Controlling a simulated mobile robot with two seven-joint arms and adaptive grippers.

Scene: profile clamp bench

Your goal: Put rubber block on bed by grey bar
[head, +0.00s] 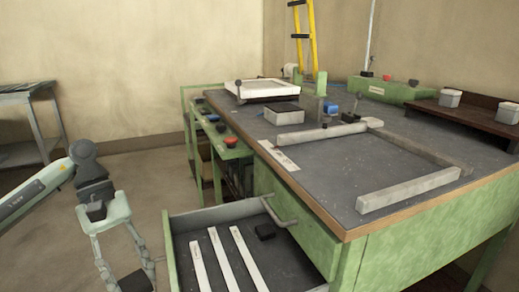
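The bed (350,165) is the dark grey bench top with a wooden edge. Grey bars lie on it: one at the back (320,133), one along the front right (408,188), and a thinner one along the right side (418,148). My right gripper is not in view.
The bed between the bars is clear.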

